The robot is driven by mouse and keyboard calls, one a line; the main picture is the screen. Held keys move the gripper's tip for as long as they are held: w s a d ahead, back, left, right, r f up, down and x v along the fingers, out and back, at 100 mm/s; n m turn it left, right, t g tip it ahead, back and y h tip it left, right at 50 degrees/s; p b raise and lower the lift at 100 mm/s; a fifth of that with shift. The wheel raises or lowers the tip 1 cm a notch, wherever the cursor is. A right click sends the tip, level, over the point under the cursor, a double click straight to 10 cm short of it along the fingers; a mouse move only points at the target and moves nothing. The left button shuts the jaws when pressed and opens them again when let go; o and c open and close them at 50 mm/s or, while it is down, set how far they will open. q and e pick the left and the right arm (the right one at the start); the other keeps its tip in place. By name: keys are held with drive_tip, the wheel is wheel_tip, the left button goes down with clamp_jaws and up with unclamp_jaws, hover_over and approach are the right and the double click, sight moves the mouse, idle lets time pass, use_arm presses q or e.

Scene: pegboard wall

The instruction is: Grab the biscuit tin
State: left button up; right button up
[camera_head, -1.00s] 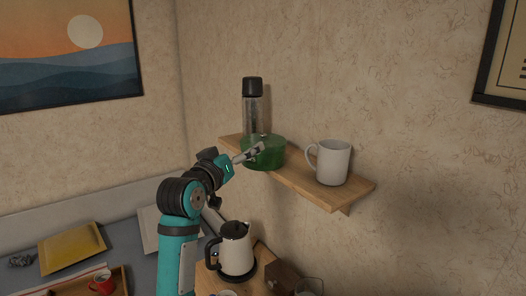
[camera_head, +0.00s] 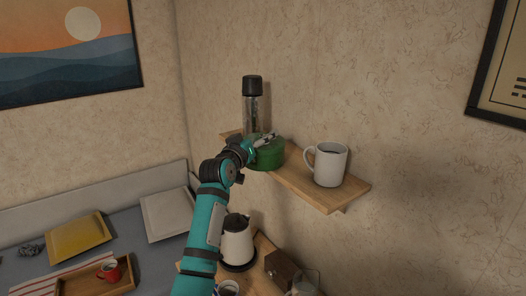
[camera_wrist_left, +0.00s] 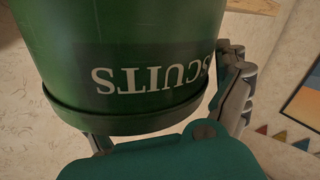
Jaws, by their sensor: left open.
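The green biscuit tin (camera_head: 267,154) stands on the wooden wall shelf, between a dark-capped bottle and a white mug. My left gripper (camera_head: 262,141) is at the tin's near left side, its fingers open and reaching around it. In the left wrist view the tin (camera_wrist_left: 130,50) fills the upper middle, its lettering "BISCUITS" upside down. One finger (camera_wrist_left: 236,95) shows close along the tin's right side; the other is mostly hidden behind the tin. I cannot tell whether the fingers touch it. My right gripper is not in view.
The shelf (camera_head: 307,188) also holds the bottle (camera_head: 252,108) behind the tin and the white mug (camera_head: 327,164) to its right.

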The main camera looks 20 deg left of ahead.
use_arm(q)
drive_tip(key=c, duration=0.9)
drive_tip(key=shift+r, duration=0.1)
drive_tip(key=c, duration=0.8)
drive_tip(key=shift+r, duration=0.1)
